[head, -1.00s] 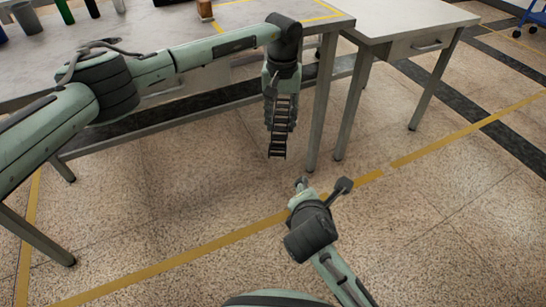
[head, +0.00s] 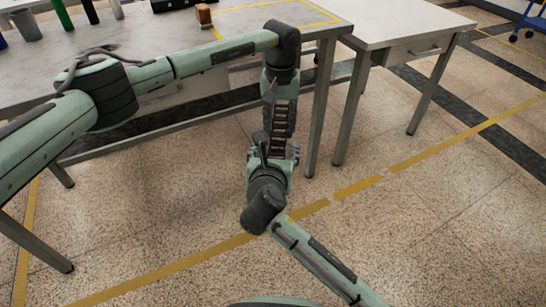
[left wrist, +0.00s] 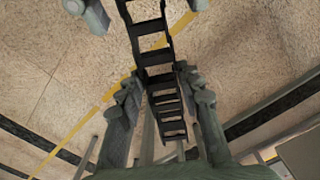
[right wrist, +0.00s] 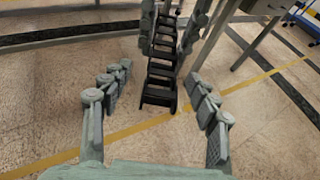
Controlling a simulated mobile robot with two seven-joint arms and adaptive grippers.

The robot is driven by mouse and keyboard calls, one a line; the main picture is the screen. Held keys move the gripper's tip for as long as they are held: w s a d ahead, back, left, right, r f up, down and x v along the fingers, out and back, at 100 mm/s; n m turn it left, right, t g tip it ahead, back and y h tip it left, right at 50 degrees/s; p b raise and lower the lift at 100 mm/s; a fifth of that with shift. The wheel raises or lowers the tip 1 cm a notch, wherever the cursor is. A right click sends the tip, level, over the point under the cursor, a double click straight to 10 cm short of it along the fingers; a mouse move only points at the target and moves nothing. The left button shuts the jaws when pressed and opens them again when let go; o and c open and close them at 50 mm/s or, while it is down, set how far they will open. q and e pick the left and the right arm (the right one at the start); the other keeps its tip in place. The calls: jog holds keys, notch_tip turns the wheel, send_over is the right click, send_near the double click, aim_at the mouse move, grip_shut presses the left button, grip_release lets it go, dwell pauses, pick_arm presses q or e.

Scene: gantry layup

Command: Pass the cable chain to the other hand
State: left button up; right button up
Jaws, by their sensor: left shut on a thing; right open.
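The cable chain (head: 281,117) is a black, ladder-like strip. It hangs down from my left gripper (head: 279,128), which is shut on it. In the left wrist view the chain (left wrist: 165,100) runs between the left fingers and out past them. My right gripper (head: 273,152) is open just below, around the height of the chain's lower end, which it partly hides in the head view. In the right wrist view the free end of the chain (right wrist: 158,98) sits between the spread right fingers, with gaps on both sides and no visible contact.
A grey worktable (head: 150,45) is behind my left arm, with a small brown block (head: 204,15) and several cylinders at its back left. A second table with a drawer (head: 410,30) stands to the right. The speckled floor (head: 430,220) at the right front is clear.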

aim_at(276, 142)
jog(key=shift+x, duration=1.9)
jog(key=shift+c, duration=0.4)
jog(key=c, duration=1.2)
pick_arm(q)
jog(key=o, duration=1.3)
pick_arm(e)
jog(key=shift+c, duration=0.3)
pick_arm(q)
jog(key=shift+o, duration=0.2)
